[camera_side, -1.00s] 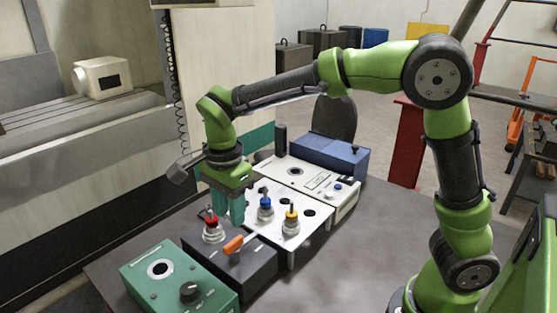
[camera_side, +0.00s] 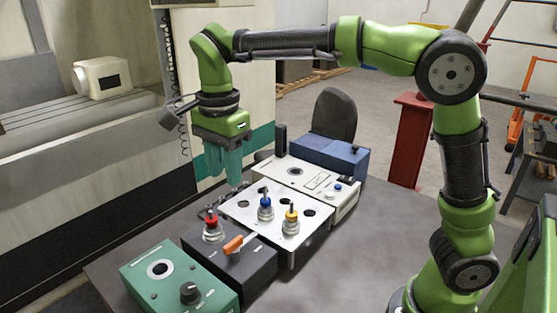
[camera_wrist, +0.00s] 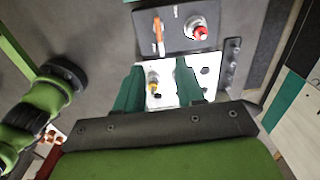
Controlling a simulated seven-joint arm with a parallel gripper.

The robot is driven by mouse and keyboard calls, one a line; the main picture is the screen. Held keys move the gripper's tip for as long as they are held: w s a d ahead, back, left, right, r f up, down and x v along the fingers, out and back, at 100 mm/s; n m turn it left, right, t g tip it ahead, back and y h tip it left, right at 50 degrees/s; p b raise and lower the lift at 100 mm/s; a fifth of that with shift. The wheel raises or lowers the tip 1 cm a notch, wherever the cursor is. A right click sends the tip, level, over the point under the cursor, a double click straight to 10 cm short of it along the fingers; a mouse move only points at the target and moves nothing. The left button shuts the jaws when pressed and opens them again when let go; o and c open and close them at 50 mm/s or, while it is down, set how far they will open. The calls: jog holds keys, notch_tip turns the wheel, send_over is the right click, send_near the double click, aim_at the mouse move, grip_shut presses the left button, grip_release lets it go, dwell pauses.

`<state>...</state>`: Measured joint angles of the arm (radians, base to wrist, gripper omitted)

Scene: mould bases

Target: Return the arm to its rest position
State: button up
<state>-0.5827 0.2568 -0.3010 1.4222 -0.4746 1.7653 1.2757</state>
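My gripper (camera_side: 232,185) hangs above the table at the back left of the white plate (camera_side: 237,206), fingers pointing down. In the wrist view its two teal fingers (camera_wrist: 160,88) are apart with nothing held between them. A red-collared tool holder (camera_side: 212,229) stands upright in the dark box (camera_side: 262,262). A blue-collared one (camera_side: 265,207) and a yellow-collared one (camera_side: 291,220) stand upright on the white plate.
The dark box has an orange-handled lever (camera_side: 234,245). A green box (camera_side: 165,283) with a black knob stands at the front left. A white panel box (camera_side: 322,183) and a blue box (camera_side: 330,152) stand behind the plate. The table's right side (camera_side: 370,240) is clear.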

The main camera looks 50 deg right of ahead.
jog(key=s+d+f+n+t+y, duration=0.1)
jog(key=s+d+n+t, duration=0.2)
jog(key=s+d+n, duration=0.2)
jog(key=s+d+f+n+t+y, duration=0.1)
jog(key=s+d+n+t, duration=0.3)
jog(key=s+n, duration=0.4)
jog(key=shift+s+d+f+n, duration=0.3)
jog(key=shift+s+d+f, duration=0.4)
jog(key=shift+s, duration=0.6)
